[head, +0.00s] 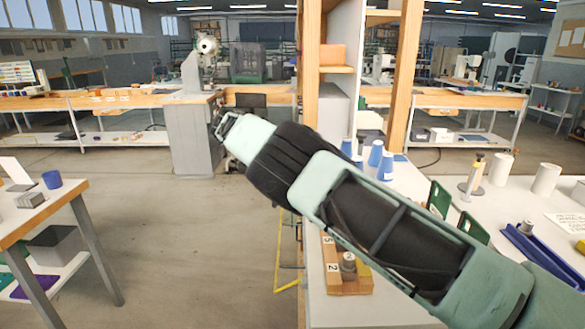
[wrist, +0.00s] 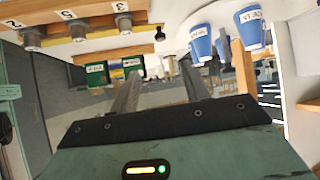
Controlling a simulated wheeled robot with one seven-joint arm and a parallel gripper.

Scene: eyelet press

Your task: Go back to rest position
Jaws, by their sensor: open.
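My arm reaches from the lower right up to the upper left in the head view. My gripper (head: 224,122) is at its far end, in the air over the aisle, left of the wooden post. In the wrist view my gripper (wrist: 160,72) shows two fingers standing apart with nothing held between them. The wrist view is turned over, with labels upside down. No marker for a rest position shows.
Blue cups (head: 376,154) and a numbered wooden block (head: 347,278) stand on the right table, close to my arm. The wooden post (head: 308,90) rises beside the arm. A small table (head: 70,205) stands left. The aisle floor (head: 190,240) between is open.

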